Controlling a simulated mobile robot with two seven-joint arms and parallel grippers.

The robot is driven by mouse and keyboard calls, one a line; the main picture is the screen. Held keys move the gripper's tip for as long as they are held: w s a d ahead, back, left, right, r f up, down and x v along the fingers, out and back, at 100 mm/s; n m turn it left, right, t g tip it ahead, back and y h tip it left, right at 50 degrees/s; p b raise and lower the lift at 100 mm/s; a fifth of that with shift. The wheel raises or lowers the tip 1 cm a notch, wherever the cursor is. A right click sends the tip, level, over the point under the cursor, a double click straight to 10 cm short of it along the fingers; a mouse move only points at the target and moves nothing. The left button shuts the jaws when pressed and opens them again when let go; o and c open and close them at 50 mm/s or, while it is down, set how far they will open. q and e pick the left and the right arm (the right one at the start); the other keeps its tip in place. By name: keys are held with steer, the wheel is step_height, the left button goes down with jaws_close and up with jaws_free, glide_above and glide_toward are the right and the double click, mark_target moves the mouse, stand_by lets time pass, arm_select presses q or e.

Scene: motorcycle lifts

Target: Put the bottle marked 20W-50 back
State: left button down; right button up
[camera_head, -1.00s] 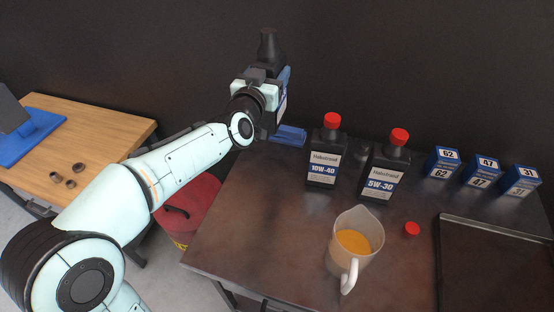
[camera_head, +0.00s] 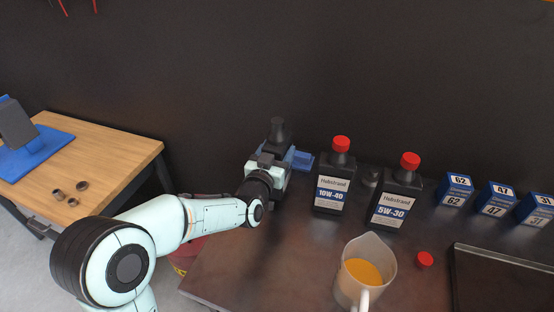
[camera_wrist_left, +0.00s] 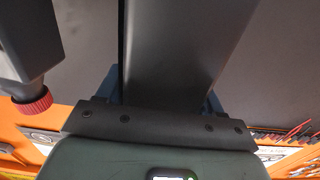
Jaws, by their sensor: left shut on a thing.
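My left gripper (camera_head: 266,168) is shut on a black, uncapped bottle (camera_head: 278,130), which stands upright at the back left of the dark table. Its label is turned away or hidden by the gripper, so I cannot read it. Its base is hidden, so I cannot tell whether it touches the table. In the left wrist view the held bottle (camera_wrist_left: 175,50) fills the middle, between the blue fingers. To its right stand the red-capped 10W-40 bottle (camera_head: 334,182) and the 5W-30 bottle (camera_head: 397,196). My right gripper is not in view.
A jug of amber liquid (camera_head: 364,271), a loose red cap (camera_head: 424,259), several blue boxes (camera_head: 495,199) and a dark tray (camera_head: 455,268) are to the right. A wooden table (camera_head: 110,155) stands at left.

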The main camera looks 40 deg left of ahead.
arm_select(q)
steer(key=shift+f, duration=1.25)
steer(key=shift+f+b, duration=0.15)
steer(key=shift+b, duration=0.15)
steer(key=shift+c, duration=0.8)
jaws_free()
steer(key=b+v, duration=0.1)
steer(key=v, duration=1.1)
